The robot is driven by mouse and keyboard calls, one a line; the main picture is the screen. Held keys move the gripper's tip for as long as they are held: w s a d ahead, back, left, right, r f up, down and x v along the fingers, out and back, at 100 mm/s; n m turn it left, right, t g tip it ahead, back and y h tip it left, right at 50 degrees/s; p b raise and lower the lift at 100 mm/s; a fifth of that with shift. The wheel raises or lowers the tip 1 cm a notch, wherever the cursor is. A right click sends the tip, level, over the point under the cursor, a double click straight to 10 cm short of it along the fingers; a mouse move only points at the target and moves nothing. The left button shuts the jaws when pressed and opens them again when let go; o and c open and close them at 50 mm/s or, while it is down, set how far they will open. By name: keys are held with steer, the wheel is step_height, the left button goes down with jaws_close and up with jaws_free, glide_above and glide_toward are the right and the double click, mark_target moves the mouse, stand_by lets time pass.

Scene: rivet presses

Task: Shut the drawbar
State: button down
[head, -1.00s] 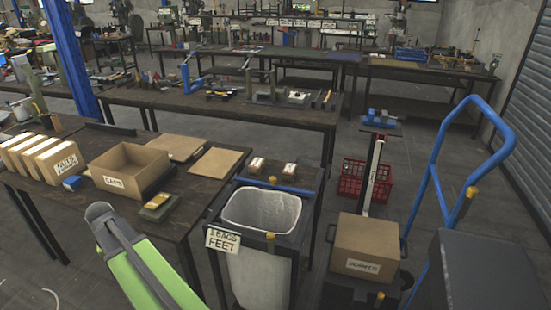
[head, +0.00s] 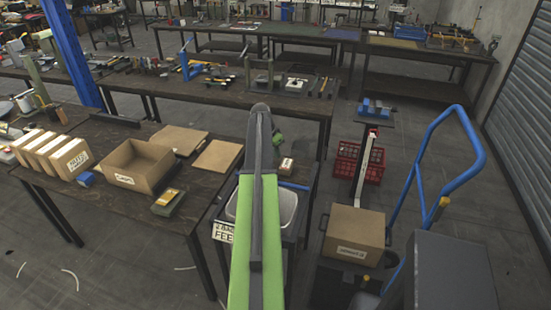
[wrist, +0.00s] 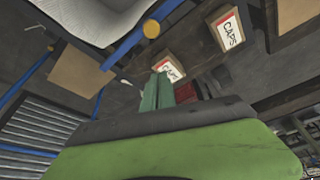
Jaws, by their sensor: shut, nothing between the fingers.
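Two blue bars with yellow knobs are in view, and I cannot tell which is the drawbar. One is a straight bar (head: 296,187) along the back rim of the bag stand (head: 224,231); a bar with a yellow knob also crosses the top of the wrist view (wrist: 128,44). The other is the tall looped cart handle (head: 478,165) at the right. My gripper (wrist: 158,92) is shut and empty in the wrist view, beyond my green arm link, with its tips near a small CAPS box (wrist: 172,69). The arm hides part of the bar and stand.
Another CAPS box (wrist: 229,31) is close by. A table with an open carton (head: 138,167) lies left of the arm. A closed carton (head: 354,234) sits on the cart. A red crate (head: 347,170) stands on the floor behind. Open floor lies at the lower left.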

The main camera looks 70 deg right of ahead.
steer(key=b+x, duration=0.8)
steer(key=x, duration=0.1)
steer(key=shift+f, duration=0.3)
steer(key=a, duration=2.3)
steer(key=shift+w+a, duration=0.3)
steer(key=shift+d, duration=0.1)
